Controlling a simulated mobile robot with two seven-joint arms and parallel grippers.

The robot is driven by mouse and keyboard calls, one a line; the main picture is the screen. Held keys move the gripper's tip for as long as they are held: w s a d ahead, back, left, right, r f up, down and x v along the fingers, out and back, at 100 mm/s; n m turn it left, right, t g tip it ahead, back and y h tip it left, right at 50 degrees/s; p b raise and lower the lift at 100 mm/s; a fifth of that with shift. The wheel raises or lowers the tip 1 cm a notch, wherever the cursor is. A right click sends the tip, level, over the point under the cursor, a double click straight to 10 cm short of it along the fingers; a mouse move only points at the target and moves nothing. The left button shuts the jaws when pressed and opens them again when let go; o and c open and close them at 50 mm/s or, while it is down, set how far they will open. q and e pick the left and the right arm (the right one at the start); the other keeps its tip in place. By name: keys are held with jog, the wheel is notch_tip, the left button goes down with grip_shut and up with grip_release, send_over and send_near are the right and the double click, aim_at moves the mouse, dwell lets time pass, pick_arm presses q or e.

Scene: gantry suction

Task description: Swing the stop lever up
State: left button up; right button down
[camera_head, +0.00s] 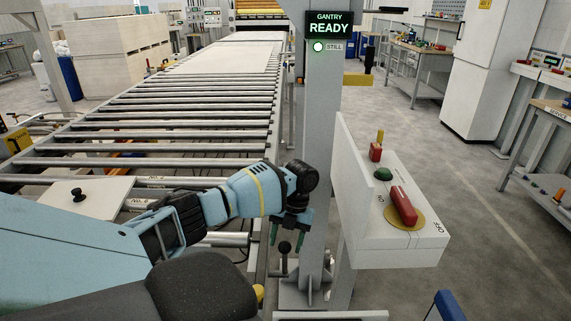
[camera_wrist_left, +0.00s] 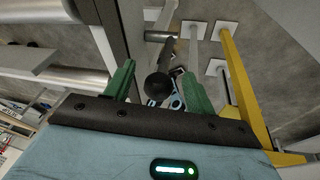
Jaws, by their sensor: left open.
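A lever with a round black knob (camera_head: 284,247) stands beside the conveyor's right edge, near the foot of the grey post; I take it for the stop lever. My left gripper (camera_head: 287,236) is just above it, pointing down, with its green fingers apart. In the left wrist view the black knob (camera_wrist_left: 158,86) appears between the two open fingers (camera_wrist_left: 158,72), with its dark stem running up the picture. I cannot tell whether either finger touches it. My right gripper is not in view.
A white console (camera_head: 395,255) right of the grey post (camera_head: 320,150) carries a red handle (camera_head: 403,206) on a yellow disc and a green button (camera_head: 383,174). The roller conveyor (camera_head: 170,130) runs away at left. A screen (camera_head: 329,24) reads "GANTRY READY".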

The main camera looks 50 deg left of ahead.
pick_arm(q)
jog(key=v, duration=0.7)
jog(key=shift+f, duration=0.1)
dwell(0.5)
